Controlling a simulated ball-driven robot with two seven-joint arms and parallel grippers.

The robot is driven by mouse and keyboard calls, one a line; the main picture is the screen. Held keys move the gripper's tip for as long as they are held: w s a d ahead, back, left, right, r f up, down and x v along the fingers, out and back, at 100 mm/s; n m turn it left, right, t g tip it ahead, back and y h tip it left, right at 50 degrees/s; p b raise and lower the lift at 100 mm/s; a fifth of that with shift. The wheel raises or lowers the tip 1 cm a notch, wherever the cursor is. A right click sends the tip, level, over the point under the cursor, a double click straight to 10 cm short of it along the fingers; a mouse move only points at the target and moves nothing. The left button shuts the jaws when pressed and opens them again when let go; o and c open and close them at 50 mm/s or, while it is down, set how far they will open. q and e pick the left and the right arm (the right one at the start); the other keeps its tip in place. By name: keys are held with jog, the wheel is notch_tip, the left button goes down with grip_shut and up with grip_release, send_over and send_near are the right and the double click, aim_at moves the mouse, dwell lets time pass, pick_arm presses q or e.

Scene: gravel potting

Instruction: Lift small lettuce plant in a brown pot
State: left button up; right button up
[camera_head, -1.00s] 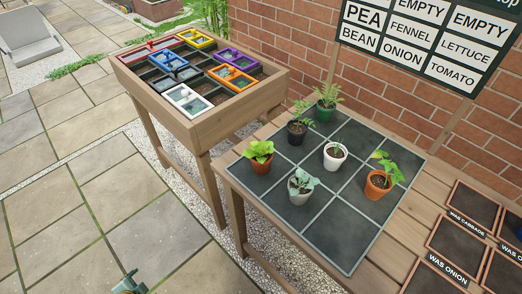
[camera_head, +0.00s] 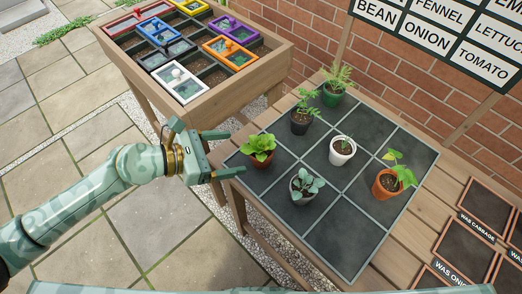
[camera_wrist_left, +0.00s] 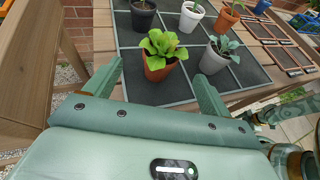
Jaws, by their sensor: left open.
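The small lettuce plant (camera_head: 260,143) has bright green leaves and stands upright in a brown pot (camera_head: 261,159). It is on the near left part of the dark tiled mat (camera_head: 330,228). My left gripper (camera_head: 233,153) is open, just left of the pot, with its fingers pointing toward it. In the left wrist view, the pot (camera_wrist_left: 158,70) stands ahead, between the lines of my two open fingers (camera_wrist_left: 158,74). Nothing is between the fingers. My right gripper is not clearly visible in either view.
A grey pot (camera_head: 303,197) stands close to the right of the lettuce. A black pot (camera_head: 300,126), white pot (camera_head: 341,156), green pot (camera_head: 331,98) and orange pot (camera_head: 387,187) stand farther off. A wooden planter box (camera_head: 215,85) is behind my left arm.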

aim_at(257, 150)
pick_arm(q)
jog(key=x, duration=0.5)
jog(key=shift+w+d+f+b, duration=0.1)
jog(key=shift+d+b, duration=0.25)
jog(key=b+x, duration=0.1)
jog(key=x, duration=0.3)
jog(key=shift+d+f, duration=0.2)
jog(key=shift+d, duration=0.05)
jog(key=shift+w+d+f+b, duration=0.1)
jog(key=shift+w+d+b, duration=0.1)
jog(key=shift+d+b, duration=0.1)
jog(key=c, duration=1.1)
pick_arm(e)
notch_tip(257, 150, down, 2)
jog(key=shift+w+f, duration=0.15)
jog(key=shift+f, duration=0.05)
